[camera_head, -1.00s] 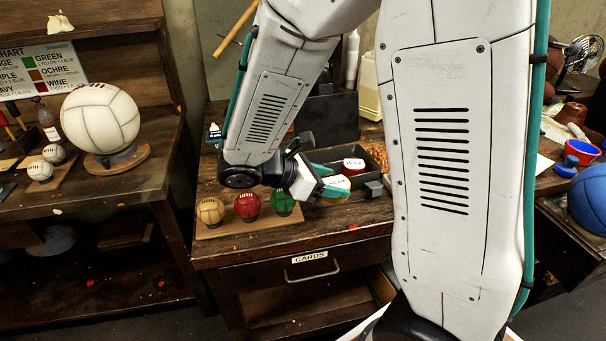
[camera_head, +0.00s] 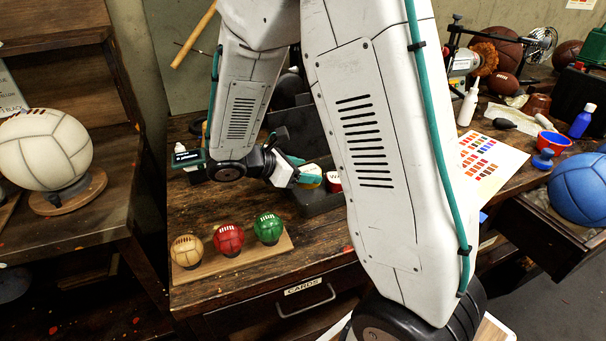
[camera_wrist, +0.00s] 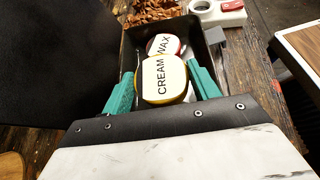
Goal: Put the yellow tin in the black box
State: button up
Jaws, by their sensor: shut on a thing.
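The yellow tin has a white lid reading CREAM and a yellow rim. It is between the teal fingers of my gripper (camera_wrist: 163,88) in the wrist view (camera_wrist: 163,72), upright or nearly so. In the head view the tin (camera_head: 312,174) shows only in part beside my gripper (camera_head: 303,176). The black box, an open dark tray (camera_head: 322,206), lies under and around it; its wall also shows in the wrist view (camera_wrist: 216,50). A red-sided WAX tin (camera_wrist: 165,43) sits in the box just beyond. I cannot tell whether the held tin touches the box floor.
A board with tan, red and green small balls (camera_head: 229,240) stands at the bench front. A large dark object (camera_wrist: 60,60) fills the left of the wrist view. A grey-white block (camera_wrist: 218,12) lies beyond the box. A colour chart (camera_head: 482,165) lies to the right.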

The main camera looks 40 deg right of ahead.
jog(key=shift+f, duration=0.95)
jog(key=shift+f, duration=0.65)
jog(key=o, duration=1.1)
jog(key=shift+c, duration=0.2)
